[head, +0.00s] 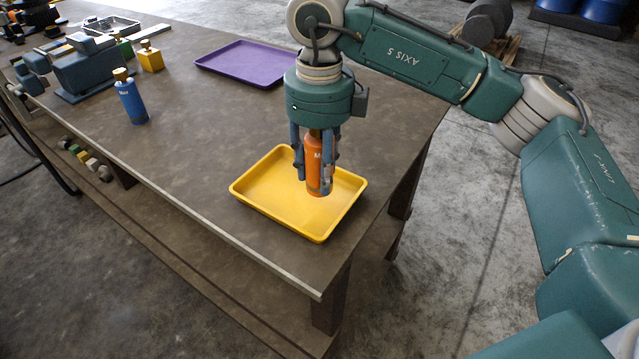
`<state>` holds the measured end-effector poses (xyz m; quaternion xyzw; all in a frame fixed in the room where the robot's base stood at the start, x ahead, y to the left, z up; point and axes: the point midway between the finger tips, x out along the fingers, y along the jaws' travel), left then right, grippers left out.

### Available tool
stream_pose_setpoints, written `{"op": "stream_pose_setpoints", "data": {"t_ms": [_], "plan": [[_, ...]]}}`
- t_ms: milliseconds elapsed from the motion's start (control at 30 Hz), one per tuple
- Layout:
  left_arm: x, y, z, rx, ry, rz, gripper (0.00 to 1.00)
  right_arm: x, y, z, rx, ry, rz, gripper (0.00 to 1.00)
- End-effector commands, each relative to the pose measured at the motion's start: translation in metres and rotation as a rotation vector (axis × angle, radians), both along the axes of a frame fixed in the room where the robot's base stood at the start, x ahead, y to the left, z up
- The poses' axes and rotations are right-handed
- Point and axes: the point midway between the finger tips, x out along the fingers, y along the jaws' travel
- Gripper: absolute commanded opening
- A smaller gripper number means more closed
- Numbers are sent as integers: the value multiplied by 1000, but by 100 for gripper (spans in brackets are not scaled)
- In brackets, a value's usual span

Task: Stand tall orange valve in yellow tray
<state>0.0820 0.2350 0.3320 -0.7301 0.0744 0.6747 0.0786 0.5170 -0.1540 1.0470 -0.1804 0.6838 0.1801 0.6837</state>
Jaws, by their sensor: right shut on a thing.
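The tall orange valve (314,172) is upright between the fingers of my right gripper (315,168), which is shut on it. The valve is over the middle of the yellow tray (262,205), with its lower end at or just above the tray floor; I cannot tell whether it touches. Its top is partly hidden by the gripper. The yellow tray lies near the front right corner of the workbench. My left gripper is not in view.
A purple tray (240,62) lies empty behind the yellow one. A metal tray (110,26) is farther back. The bench (190,130) is clear between the blue valve and yellow tray.

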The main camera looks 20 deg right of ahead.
Motion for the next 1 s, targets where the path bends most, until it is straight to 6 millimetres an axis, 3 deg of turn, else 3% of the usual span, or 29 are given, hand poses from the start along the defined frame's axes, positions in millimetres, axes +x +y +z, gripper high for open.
{"op": "stream_pose_setpoints", "data": {"t_ms": [167, 400, 767, 800, 900, 1000], "plan": [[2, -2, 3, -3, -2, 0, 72, 0, 0, -10, 1, 0, 0, 0], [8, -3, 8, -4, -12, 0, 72, 0, 0, -40, 1, 0, 0, 0], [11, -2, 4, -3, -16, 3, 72, 0, 0, -46, 1, -3, 1, 0], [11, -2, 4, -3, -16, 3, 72, 0, 0, -48, 0, 0, 1, 40], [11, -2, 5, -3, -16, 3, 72, 0, 0, -47, 0, 0, 0, 57], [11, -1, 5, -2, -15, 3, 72, 0, 0, -47, 0, 0, 0, 57]]}}
